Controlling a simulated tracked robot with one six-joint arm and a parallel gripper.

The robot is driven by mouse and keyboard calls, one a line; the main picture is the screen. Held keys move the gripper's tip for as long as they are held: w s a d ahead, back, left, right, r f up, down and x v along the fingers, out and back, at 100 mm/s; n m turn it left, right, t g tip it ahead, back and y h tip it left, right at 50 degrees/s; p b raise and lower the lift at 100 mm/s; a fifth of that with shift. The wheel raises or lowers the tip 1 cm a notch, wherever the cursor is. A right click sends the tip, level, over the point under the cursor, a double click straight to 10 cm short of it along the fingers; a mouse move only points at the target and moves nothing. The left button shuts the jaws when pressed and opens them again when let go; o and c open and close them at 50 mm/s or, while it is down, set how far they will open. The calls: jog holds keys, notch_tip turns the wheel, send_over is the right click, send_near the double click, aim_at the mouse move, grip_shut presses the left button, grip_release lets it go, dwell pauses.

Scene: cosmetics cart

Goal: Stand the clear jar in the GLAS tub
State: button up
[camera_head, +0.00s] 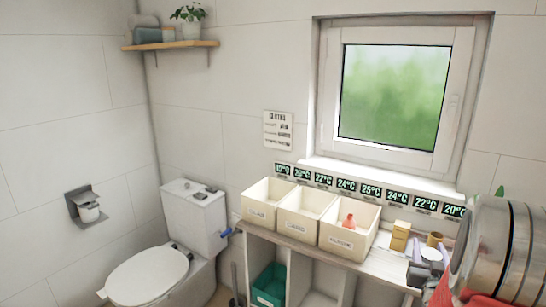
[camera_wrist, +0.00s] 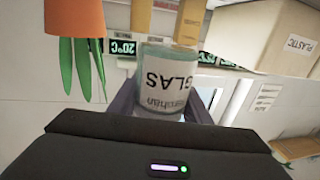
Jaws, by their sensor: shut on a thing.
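My gripper (camera_wrist: 158,108) is shut on the clear jar (camera_wrist: 163,58) in the wrist view, with its fingers on either side. In the head view my gripper (camera_head: 426,268) is at the cart's right end, well right of the GLAS tub.
The middle tub (camera_head: 295,227) and PLASTIC tub (camera_head: 341,243) stand right of the GLAS tub. A red-orange thing (camera_head: 349,221) sits in the PLASTIC tub. A yellowish box (camera_head: 400,234) stands right of it. An orange thing with green leaves (camera_wrist: 75,20) is close left of the jar.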

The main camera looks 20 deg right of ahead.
jog(key=w+a+f+n+t+y, duration=0.15)
jog(key=w+a, duration=0.35)
jog(key=a, duration=0.5)
jog(key=w+a+f+n+t+y, duration=0.1)
jog(key=w+a+f+n+y, duration=0.15)
jog(key=w+a, duration=0.6)
jog(key=w+a+f+n+t+y, duration=0.1)
jog(key=a+n+y, duration=0.2)
jog(key=a, duration=2.5)
jog(key=y, duration=0.4)
jog(key=shift+a+f+n, duration=0.15)
jog(key=shift+f+n, duration=0.15)
jog(key=shift+f, duration=0.1)
